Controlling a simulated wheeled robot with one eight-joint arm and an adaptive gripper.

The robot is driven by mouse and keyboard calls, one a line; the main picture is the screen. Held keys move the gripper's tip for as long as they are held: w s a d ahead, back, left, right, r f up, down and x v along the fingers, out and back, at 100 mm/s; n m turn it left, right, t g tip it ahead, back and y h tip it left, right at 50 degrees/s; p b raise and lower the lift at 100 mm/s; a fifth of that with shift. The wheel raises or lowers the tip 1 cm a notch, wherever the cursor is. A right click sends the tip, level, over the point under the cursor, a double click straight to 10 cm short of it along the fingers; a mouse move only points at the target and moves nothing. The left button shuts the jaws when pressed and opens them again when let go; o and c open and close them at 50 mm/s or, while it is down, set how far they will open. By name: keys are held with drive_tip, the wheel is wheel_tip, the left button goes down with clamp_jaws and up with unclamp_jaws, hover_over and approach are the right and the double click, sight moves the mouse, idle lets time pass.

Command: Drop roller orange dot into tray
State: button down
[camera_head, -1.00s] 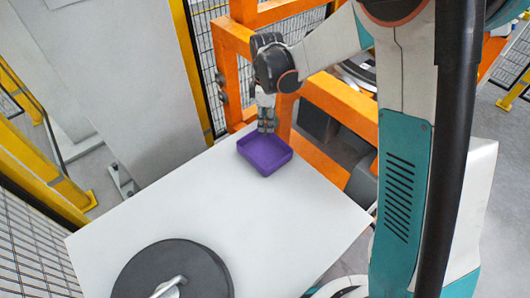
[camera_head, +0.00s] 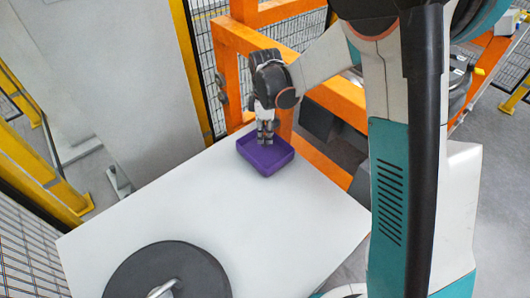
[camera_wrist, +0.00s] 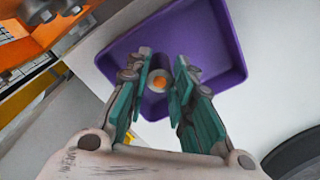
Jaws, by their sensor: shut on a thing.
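The purple tray (camera_head: 268,164) sits at the far end of the white table. It also fills the upper middle of the wrist view (camera_wrist: 222,72). My gripper (camera_head: 265,141) points down over the tray. In the wrist view my gripper (camera_wrist: 160,82) is shut on the roller (camera_wrist: 158,78), a small dark cylinder with a pale end and an orange dot. The roller is over the tray's inside in that view; its height above the tray floor is hard to tell. In the head view the roller cannot be made out.
The white table (camera_head: 215,215) is mostly clear. A dark round disc (camera_head: 190,272) with a metal handle lies at its near end. An orange frame (camera_head: 235,50) stands close behind the tray. Yellow posts (camera_head: 190,70) and mesh fencing are at the back left.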

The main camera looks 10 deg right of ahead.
drive_tip(key=c, duration=1.3)
unclamp_jaws()
drive_tip(key=shift+r, duration=0.1)
wheel_tip(320, 180, up, 12)
drive_tip(key=shift+f, duration=0.1)
drive_tip(key=s+d+r+m+t, duration=0.3)
drive_tip(key=s+d+r+m, duration=0.5)
drive_tip(key=s, duration=0.4)
drive_tip(key=s+d+m+t, duration=0.1)
drive_tip(key=s+m, duration=0.1)
drive_tip(key=s, duration=0.2)
drive_tip(key=s+d+m+t, duration=0.1)
drive_tip(key=s+d+m, duration=0.1)
drive_tip(key=s+m, duration=0.1)
drive_tip(key=s+d+f+m+t, duration=0.1)
drive_tip(key=s+m+t, duration=0.1)
drive_tip(key=s, duration=0.3)
drive_tip(key=shift+s+d+m, duration=0.1)
drive_tip(key=shift+d+m, duration=0.05)
drive_tip(key=shift+m, duration=0.25)
